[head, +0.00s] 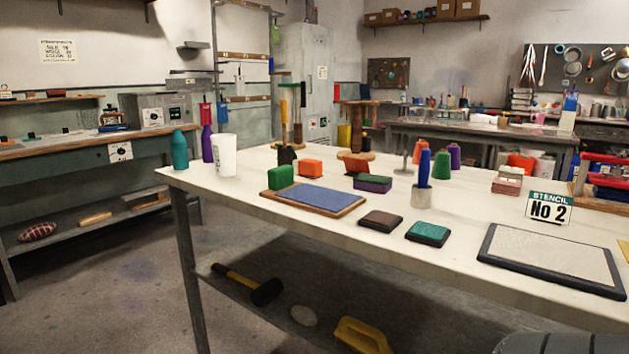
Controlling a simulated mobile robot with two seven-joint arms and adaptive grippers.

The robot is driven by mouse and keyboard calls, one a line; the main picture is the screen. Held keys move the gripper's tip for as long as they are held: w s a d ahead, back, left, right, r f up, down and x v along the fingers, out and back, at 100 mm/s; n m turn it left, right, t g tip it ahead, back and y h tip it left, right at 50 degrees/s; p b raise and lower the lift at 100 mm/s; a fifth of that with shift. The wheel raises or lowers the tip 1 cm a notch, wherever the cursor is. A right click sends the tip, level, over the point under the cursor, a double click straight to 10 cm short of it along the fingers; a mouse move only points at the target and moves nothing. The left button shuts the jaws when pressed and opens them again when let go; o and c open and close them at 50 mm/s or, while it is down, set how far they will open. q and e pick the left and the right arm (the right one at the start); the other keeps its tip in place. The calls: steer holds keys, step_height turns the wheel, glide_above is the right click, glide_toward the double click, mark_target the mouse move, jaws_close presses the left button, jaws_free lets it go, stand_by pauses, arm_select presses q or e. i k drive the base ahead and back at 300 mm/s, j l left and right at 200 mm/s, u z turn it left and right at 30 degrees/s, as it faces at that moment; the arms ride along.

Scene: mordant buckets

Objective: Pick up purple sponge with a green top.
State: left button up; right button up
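A purple sponge with a green top (372,183) lies on the white table (250,212), behind the blue pad in its wooden frame. Its purple side faces me and its green layer is on top. Nothing stands directly on it. Neither of my grippers shows in the head view. A dark rounded shape at the bottom right corner cannot be made out clearly.
Near the sponge are a green block (280,176), an orange block (311,168), a blue pad (315,197), a brown pad (381,221), a teal pad (427,232) and a cup with a blue handle (421,196). A framed screen (551,257) lies right. Table front edge is mostly clear.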

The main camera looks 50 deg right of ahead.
mark_target(375, 183)
steer(key=i+z, duration=0.3)
steer(key=i, duration=0.15)
steer(key=i+z, duration=0.3)
steer(key=i, duration=0.15)
steer(key=i+j+z, duration=0.3)
steer(key=i, duration=0.15)
